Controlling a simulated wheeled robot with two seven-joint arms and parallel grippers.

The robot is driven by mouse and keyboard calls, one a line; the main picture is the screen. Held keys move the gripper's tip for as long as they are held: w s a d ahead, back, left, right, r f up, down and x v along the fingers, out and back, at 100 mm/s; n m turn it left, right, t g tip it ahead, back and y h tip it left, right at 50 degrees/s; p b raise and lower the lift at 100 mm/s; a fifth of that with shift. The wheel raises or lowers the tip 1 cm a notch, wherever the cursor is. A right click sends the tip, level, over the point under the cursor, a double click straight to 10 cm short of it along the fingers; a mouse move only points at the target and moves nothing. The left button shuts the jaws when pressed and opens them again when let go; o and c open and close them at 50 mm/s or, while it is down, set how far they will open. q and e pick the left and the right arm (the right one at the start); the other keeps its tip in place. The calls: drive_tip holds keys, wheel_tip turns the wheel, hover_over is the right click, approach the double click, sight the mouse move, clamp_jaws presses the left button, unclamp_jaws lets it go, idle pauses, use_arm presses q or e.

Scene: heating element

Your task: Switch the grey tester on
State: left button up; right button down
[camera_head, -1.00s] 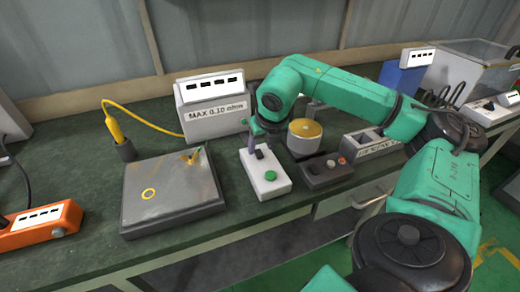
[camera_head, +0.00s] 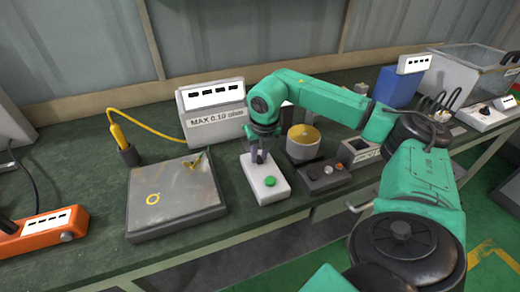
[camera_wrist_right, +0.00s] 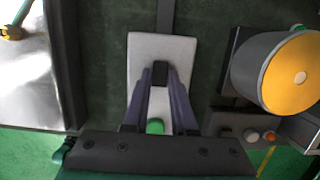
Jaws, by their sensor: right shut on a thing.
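A light grey box (camera_head: 268,186) with a green button (camera_head: 270,181) and a small black switch lies on the bench. It also shows in the right wrist view (camera_wrist_right: 145,50). My right gripper (camera_head: 260,157) points down over this box. In the right wrist view its two fingers close on the black switch (camera_wrist_right: 158,73). A grey unit (camera_head: 215,120) marked "MAX 0.10 ohm" stands behind, with a white display panel of dark dashes on top. My left gripper is not in view.
A metal plate block (camera_head: 175,195) and a yellow-handled probe (camera_head: 120,142) in a holder lie left. A yellow-topped cylinder (camera_head: 303,135) and a dark button box (camera_head: 324,174) stand close on the right. An orange box (camera_head: 40,230) is far left.

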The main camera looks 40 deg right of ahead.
sight(259, 160)
drive_tip(key=shift+w+r+g+p, duration=0.2)
drive_tip(key=shift+r+g+p, duration=0.25)
drive_tip(key=shift+p, duration=0.2)
drive_tip(key=shift+w+d+f+g+y+p, duration=0.1)
drive_tip(key=shift+f+g+y+p, duration=0.2)
drive_tip(key=shift+g+p, duration=0.2)
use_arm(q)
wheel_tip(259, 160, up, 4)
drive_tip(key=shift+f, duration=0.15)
use_arm(e)
drive_tip(key=shift+f, duration=0.1)
drive_tip(key=c, duration=0.7)
unclamp_jaws()
drive_tip(key=r, duration=1.4)
drive_tip(key=shift+s+r, duration=0.2)
drive_tip(key=shift+r, duration=0.1)
